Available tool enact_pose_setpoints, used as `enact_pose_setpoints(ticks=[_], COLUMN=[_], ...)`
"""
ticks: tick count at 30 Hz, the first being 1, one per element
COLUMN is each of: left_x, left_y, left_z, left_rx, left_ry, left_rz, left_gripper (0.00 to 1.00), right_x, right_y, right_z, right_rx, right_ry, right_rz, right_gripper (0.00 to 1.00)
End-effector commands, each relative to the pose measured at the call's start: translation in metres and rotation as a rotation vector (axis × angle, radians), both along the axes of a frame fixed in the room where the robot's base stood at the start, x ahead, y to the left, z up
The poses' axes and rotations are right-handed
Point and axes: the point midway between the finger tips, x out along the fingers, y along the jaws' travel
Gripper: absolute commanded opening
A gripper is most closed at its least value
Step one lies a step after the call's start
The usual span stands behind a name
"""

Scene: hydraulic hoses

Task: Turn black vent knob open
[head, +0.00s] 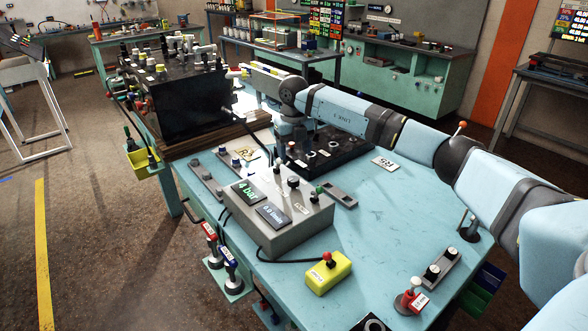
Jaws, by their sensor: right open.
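A grey control box (290,230) with two small displays sits on the light blue table (390,225). A black knob (293,182) stands upright on its top; I cannot tell if it is the vent knob. A large black block (185,105) with several fittings and knobs on top stands on a wooden board at the table's far left. My right arm reaches in from the right across the table. My right gripper (243,72) is open, small in view, close to the block's right upper side; contact cannot be made out. My left gripper is out of view.
A yellow box (329,273) with a red button sits near the front edge. A black panel (325,150) with round ports lies under my right arm. A small red-tagged valve (411,298) stands at the front right. The table's middle right is clear.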

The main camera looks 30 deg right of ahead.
Motion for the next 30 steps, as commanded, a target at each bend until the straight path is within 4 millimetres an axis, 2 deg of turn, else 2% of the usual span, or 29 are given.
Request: enact_pose_setpoints(ticks=[3, 9, 30], left_x=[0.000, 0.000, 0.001], left_y=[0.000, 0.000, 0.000], left_z=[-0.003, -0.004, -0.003], left_rx=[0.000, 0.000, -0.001], left_ry=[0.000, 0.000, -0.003], left_rz=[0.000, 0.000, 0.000], left_gripper=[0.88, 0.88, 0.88], right_x=[0.000, 0.000, 0.000], right_y=[0.000, 0.000, 0.000], right_z=[0.021, 0.038, 0.040], right_rx=[0.001, 0.000, 0.000], right_ry=[-0.002, 0.000, 0.001], right_rz=[0.000, 0.000, 0.000], right_gripper=[0.65, 0.65, 0.65])
